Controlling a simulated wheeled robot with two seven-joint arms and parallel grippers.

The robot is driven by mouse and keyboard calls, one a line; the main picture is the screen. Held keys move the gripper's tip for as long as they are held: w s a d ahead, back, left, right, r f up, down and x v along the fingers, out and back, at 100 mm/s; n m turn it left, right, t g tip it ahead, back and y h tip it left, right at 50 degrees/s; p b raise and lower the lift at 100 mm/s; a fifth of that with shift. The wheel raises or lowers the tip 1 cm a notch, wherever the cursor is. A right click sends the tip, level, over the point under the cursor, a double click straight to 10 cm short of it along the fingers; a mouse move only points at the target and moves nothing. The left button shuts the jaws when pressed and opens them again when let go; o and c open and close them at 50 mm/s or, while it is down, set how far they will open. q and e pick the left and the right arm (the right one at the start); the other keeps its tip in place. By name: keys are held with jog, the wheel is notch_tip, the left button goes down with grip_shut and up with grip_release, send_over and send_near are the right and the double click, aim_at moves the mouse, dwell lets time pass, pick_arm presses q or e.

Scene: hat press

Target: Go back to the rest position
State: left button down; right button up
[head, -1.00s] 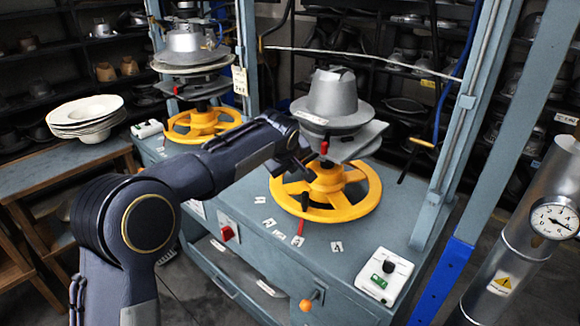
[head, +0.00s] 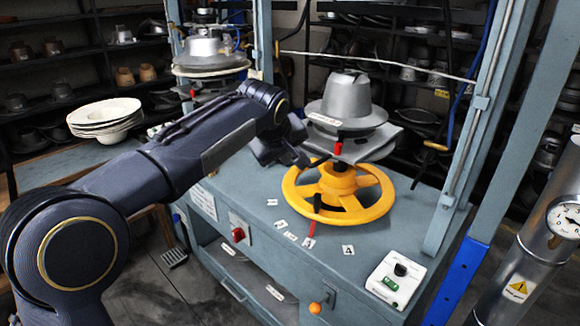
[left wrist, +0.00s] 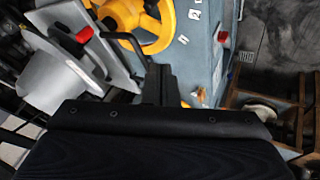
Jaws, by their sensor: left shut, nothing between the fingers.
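My left arm comes in from the left in the head view, raised over the blue-grey press bench. My left gripper (head: 300,158) is shut and empty, close to the left of the yellow handwheel (head: 372,200) and the lower front of the grey hat mould (head: 347,97). In the left wrist view the dark gripper (left wrist: 160,82) points toward the bench, with the handwheel (left wrist: 160,30) and a red-tipped lever (left wrist: 84,34) near it. My right gripper does not show.
The press bench (head: 265,235) has a white control box (head: 394,280) and a red knob (head: 238,234). A blue-grey upright (head: 475,130) and a steel cylinder with a gauge (head: 535,240) stand at the right. A stack of pale hat forms (head: 103,112) sits at the left.

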pick_arm(q)
jog(key=s+a+f+m+g+h, duration=0.1)
jog(key=s+a+f, duration=0.1)
jog(key=s+a, duration=0.6)
jog(key=s+a+f+m, duration=0.1)
jog(key=s+a+f, duration=0.1)
jog(key=s+a, duration=0.55)
jog(key=s+f+m, duration=0.1)
jog(key=s+f, duration=0.3)
jog(key=s, duration=0.3)
jog(key=s+d+f+m+h, duration=0.1)
jog(key=s+f, duration=0.3)
jog(key=s, duration=0.3)
jog(key=s+d+f+m, duration=0.1)
jog(key=s+f, duration=0.3)
jog(key=s, duration=0.3)
jog(key=shift+s+f+g, duration=0.2)
jog(key=shift+s+g, duration=0.2)
